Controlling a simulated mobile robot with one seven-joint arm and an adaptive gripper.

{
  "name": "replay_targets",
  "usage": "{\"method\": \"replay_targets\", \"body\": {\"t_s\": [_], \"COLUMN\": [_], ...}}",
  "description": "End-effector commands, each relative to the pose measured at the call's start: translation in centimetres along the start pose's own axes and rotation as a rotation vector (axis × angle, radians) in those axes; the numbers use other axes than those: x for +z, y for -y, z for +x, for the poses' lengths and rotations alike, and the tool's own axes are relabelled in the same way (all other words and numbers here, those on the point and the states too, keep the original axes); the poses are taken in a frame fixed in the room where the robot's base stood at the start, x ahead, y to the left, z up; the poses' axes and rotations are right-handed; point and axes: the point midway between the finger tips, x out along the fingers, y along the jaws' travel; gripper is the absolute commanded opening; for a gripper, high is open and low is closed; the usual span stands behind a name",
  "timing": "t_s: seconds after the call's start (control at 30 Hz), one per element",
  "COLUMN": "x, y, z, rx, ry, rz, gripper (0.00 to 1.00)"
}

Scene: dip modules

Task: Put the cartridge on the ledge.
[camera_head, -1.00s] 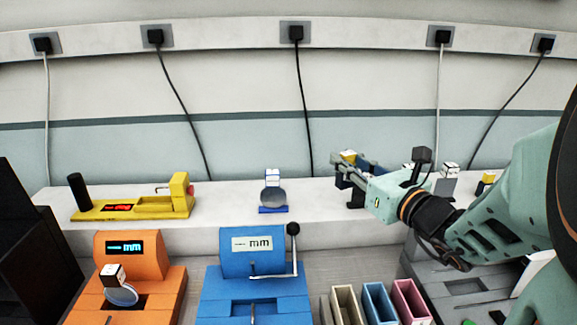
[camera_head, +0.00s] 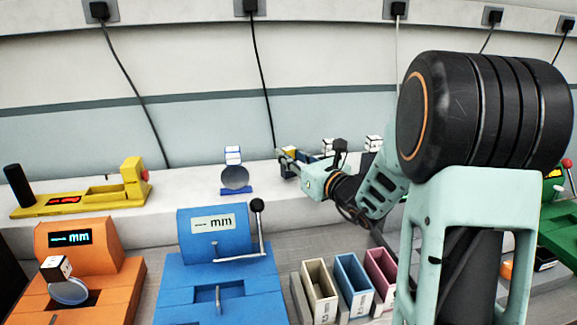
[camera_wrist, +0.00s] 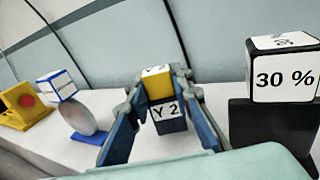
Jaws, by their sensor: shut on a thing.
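The cartridge (camera_wrist: 168,122) is a dark block with a white label reading "Y 2". A yellow block (camera_wrist: 158,86) with a white top shows right above or behind it; I cannot tell if they are one piece. My gripper (camera_wrist: 161,95) has its two blue-grey fingers on either side and is shut on the cartridge. In the head view my gripper (camera_head: 287,161) is small, over the white ledge (camera_head: 190,186) along the wall. Whether the cartridge touches the ledge is hidden.
On the ledge, a round disc on a blue foot (camera_head: 235,178) stands left of my gripper, and a yellow device (camera_head: 85,197) farther left. A dark block topped by a "30 %" cube (camera_wrist: 283,75) stands close on the right. Blue (camera_head: 220,265) and orange (camera_head: 78,270) machines stand in front.

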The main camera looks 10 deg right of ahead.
Motion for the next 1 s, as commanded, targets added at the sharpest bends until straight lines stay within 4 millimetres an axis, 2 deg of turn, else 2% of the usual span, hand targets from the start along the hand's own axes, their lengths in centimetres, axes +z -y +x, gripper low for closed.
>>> {"method": "replay_targets", "body": {"t_s": [0.03,0.07,0.47,0.5,0.63,1.0], "x": [-1.17,-1.35,-1.63,-1.56,-1.51,-1.13], "y": [0.02,0.02,0.00,0.00,-0.01,-0.01], "z": [-0.01,-0.02,-0.04,-0.04,-0.05,-0.05], "rx": [0.000,0.000,0.000,0.000,0.000,0.000], "ry": [0.000,0.000,0.001,0.001,0.000,0.000], "rz": [0.001,0.001,-0.001,-0.001,0.000,0.000], "gripper": [0.00,0.00,0.00,0.22,0.37,0.38]}}
